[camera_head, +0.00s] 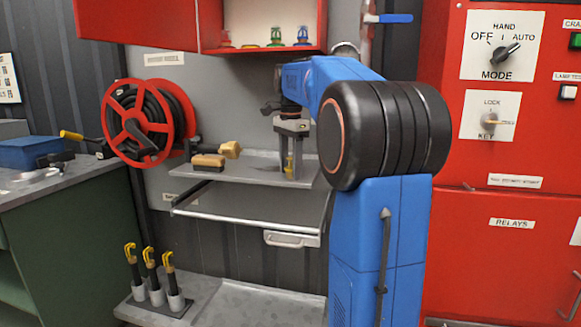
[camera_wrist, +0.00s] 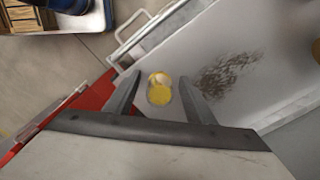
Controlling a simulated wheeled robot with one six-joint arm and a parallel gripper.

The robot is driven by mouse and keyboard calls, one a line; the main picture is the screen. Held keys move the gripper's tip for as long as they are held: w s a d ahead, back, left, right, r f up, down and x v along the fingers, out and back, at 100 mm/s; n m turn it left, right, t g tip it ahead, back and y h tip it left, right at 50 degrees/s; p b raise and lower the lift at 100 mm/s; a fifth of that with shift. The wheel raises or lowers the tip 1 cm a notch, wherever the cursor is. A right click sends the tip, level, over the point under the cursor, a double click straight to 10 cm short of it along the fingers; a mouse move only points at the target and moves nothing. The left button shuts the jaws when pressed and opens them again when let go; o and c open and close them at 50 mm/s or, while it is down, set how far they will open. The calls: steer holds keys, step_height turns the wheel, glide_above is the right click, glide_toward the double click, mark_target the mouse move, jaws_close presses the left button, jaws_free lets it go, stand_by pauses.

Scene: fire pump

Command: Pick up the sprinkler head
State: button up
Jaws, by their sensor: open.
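A small brass-yellow piece, which looks like the sprinkler head (camera_wrist: 159,94), stands on the grey shelf (camera_head: 240,168). In the wrist view it is between my two fingers, with a gap on each side. In the head view only a yellowish sliver of it shows, between the fingers of my gripper (camera_head: 291,172). My gripper (camera_wrist: 158,80) points down at the shelf with its jaws open and nothing held. Its exact height around the piece is hard to tell.
A wooden-backed brush (camera_head: 208,162) and another tan-headed tool (camera_head: 229,149) lie on the shelf to the left. An open red cabinet (camera_head: 262,47) with several coloured heads hangs above. A pulled-out drawer frame (camera_head: 245,228) is below. A red hose reel (camera_head: 138,124) stands left.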

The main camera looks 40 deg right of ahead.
steer(key=c, duration=1.2)
steer(key=shift+o, duration=0.2)
steer(key=shift+r, duration=0.15)
